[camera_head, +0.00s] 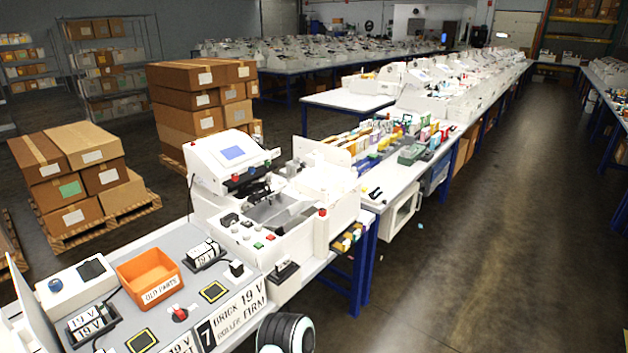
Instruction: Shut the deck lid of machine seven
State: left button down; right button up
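Another tilted white panel (33,305) rises at the left edge of the picture and is partly cut off. Neither of my grippers is in view.
An orange OLD PARTS bin (149,277) and battery packs marked 19 V (92,322) sit on the grey panel. Cartons (82,170) stand on pallets at the left. A bench with coloured items (395,150) runs behind the machine. The floor (480,230) at the right is clear.

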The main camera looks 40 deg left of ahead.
aim_at(281, 218)
jog(key=i+l+u, duration=0.1)
jog(key=i, duration=1.55)
jog(key=i+j+z, duration=0.1)
jog(key=i+z, duration=0.3)
jog(key=i+j+z, duration=0.4)
jog(key=i+l+z, duration=0.1)
jog(key=z, duration=7.05)
